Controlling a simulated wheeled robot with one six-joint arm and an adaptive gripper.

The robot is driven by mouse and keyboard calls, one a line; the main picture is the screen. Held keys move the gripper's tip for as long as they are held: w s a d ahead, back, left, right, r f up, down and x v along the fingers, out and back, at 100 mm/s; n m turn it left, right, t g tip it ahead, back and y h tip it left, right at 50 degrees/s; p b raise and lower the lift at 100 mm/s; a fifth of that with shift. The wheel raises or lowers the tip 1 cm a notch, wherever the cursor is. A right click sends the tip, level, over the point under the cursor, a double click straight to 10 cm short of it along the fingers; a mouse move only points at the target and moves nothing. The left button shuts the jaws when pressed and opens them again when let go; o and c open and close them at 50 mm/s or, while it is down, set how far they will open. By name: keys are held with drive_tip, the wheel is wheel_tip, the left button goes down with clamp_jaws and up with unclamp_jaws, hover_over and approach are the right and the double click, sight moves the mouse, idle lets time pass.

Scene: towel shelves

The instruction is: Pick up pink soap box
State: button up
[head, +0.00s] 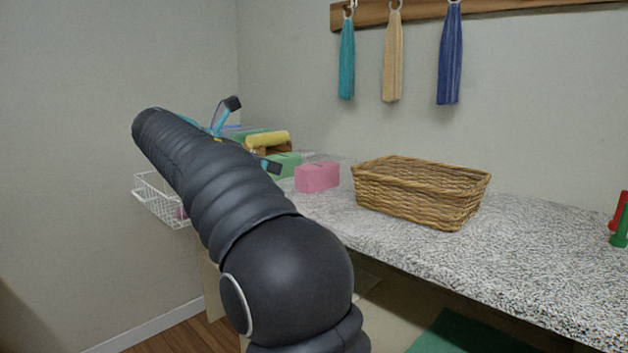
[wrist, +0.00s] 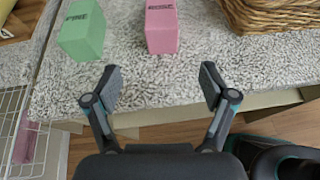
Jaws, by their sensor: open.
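The pink soap box (head: 317,177) stands on the speckled counter between a green box and a wicker basket. In the wrist view the pink box (wrist: 161,27) is at the top middle, with dark lettering on its upper part. My gripper (wrist: 160,84) is open and empty, its two fingers spread wide. The pink box lies ahead of the fingertips and roughly in line with the gap between them, apart from both. In the head view my arm hides part of the gripper, and one fingertip shows near the green box.
The green box (wrist: 82,30) stands left of the pink one, the wicker basket (head: 420,190) right. A white wire basket (head: 160,200) hangs off the counter's left end. A rolled yellow towel (head: 267,139) lies behind. Towels hang from a wall rail.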

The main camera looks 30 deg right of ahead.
sight(301, 172)
drive_tip(key=shift+w+d+f, duration=0.15)
drive_tip(key=shift+w+d, duration=0.2)
drive_tip(key=shift+d, duration=0.05)
drive_tip(key=b+x, duration=0.1)
drive_tip(key=x, duration=0.6)
drive_tip(key=shift+d, duration=0.2)
drive_tip(key=shift+s+b+x, duration=0.2)
drive_tip(key=shift+b+x, duration=0.2)
drive_tip(key=shift+x, duration=0.95)
drive_tip(key=shift+s+b+x, duration=0.15)
drive_tip(key=shift+b+x, duration=0.2)
drive_tip(key=shift+x, duration=1)
drive_tip(key=shift+d+r, duration=0.1)
drive_tip(key=shift+r, duration=0.1)
drive_tip(key=c, duration=1.3)
